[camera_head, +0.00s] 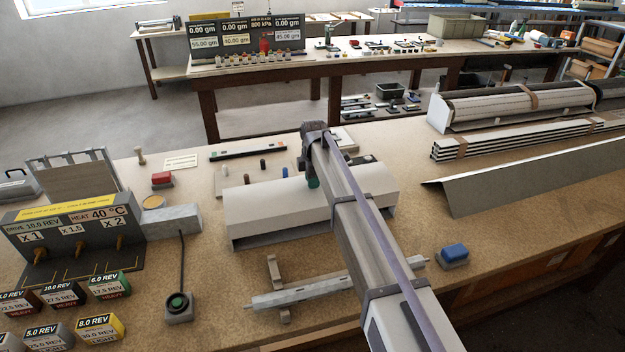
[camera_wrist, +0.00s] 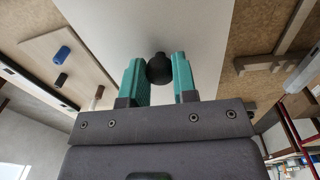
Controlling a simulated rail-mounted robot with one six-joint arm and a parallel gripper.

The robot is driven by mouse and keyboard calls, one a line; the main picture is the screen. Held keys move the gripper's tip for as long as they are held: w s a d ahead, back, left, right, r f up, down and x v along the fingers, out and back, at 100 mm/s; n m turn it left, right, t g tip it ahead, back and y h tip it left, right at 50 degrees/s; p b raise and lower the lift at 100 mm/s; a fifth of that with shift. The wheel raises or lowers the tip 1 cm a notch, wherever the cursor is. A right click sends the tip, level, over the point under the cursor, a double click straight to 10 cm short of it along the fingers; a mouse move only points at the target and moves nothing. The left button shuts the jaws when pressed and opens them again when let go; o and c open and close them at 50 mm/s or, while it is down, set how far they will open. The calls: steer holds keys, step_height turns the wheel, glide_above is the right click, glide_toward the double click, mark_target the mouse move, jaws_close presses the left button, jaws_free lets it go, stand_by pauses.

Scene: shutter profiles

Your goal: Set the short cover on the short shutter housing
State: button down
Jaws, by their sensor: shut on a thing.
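The short cover (camera_head: 270,208) is a long, pale, bent sheet lying across the middle of the bench. In the wrist view its pale surface (camera_wrist: 205,25) fills the centre. A black round knob (camera_wrist: 159,68) stands on it. My gripper (camera_wrist: 158,72) has its two teal fingers shut on this knob, one on each side. In the head view my gripper (camera_head: 313,182) is at the cover's middle, mostly behind my arm. The cover's front edge shows a dark gap beneath. I cannot make out the short shutter housing or whether the cover touches it.
A grey roller bar on wooden supports (camera_head: 300,293) lies in front. A blue button (camera_head: 454,254) is at right, a green one (camera_head: 178,302) at left. A long angled sheet (camera_head: 545,172), stacked slats (camera_head: 500,143) and a long shutter housing (camera_head: 515,103) occupy the right.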

steer(key=shift+f+b, duration=0.4)
steer(key=shift+f, duration=0.05)
stand_by(0.3)
steer(key=shift+s, duration=0.1)
steer(key=c, duration=0.8)
jaws_free()
step_height(320, 180, up, 11)
steer(key=p, duration=1)
steer(key=shift+s+d+f+p, duration=0.1)
steer(key=shift+d+f+p, duration=0.05)
steer(key=shift+p, duration=0.25)
